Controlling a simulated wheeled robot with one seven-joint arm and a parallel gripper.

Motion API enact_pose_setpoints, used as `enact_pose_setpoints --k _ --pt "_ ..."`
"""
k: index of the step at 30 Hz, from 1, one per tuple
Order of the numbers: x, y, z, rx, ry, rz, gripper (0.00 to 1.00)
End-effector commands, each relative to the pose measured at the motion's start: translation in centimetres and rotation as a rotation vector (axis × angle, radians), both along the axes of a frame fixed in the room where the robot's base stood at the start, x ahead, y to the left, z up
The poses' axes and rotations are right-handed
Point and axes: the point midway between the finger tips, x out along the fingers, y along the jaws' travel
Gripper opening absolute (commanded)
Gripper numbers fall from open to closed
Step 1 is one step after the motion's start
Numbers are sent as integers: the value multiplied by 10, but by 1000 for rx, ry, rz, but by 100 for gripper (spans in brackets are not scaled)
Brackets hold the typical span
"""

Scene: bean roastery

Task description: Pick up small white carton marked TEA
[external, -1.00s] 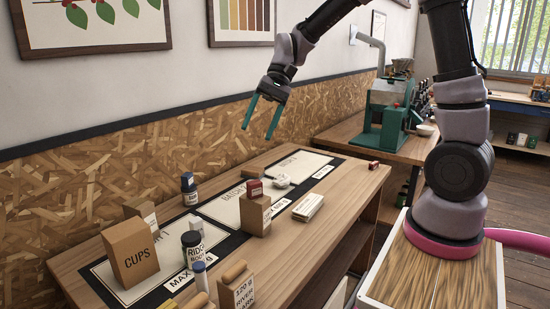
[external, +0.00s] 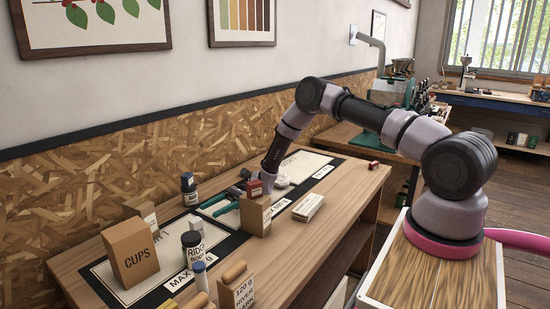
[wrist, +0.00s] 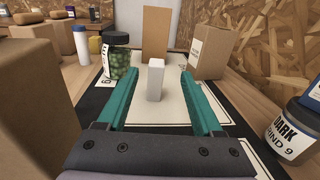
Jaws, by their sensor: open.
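A small white carton (wrist: 155,80) stands upright on the pale mat in the wrist view, lined up between my fingers. I cannot read any marking on it. In the external view a white top (external: 196,222), which looks like the same carton, shows behind the black-lidded jar, and the rest is hidden. My gripper (wrist: 156,73) is open and empty, low over the table and pointing toward the carton. In the external view my gripper (external: 207,210) is partly behind the kraft bag with a red box on it. Neither finger visibly touches the carton.
A jar of green beans (wrist: 119,62) stands just left of the carton, and a kraft box (wrist: 211,50) stands to its right. A dark jar (wrist: 297,130) is near my right side. A brown bag (wrist: 35,90) is close on the left. The CUPS box (external: 130,252) stands farther along the table.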

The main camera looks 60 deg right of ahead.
Motion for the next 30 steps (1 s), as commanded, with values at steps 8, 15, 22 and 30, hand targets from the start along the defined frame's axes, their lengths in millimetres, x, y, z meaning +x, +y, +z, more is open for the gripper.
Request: enact_pose_setpoints --k 8,15,22,30 --pt "4 33 -6 14 10 -8 68" --pt "6 56 -6 12 9 -10 68" --pt "3 78 -10 12 11 -7 68" --pt "5 108 -11 12 9 -10 68"
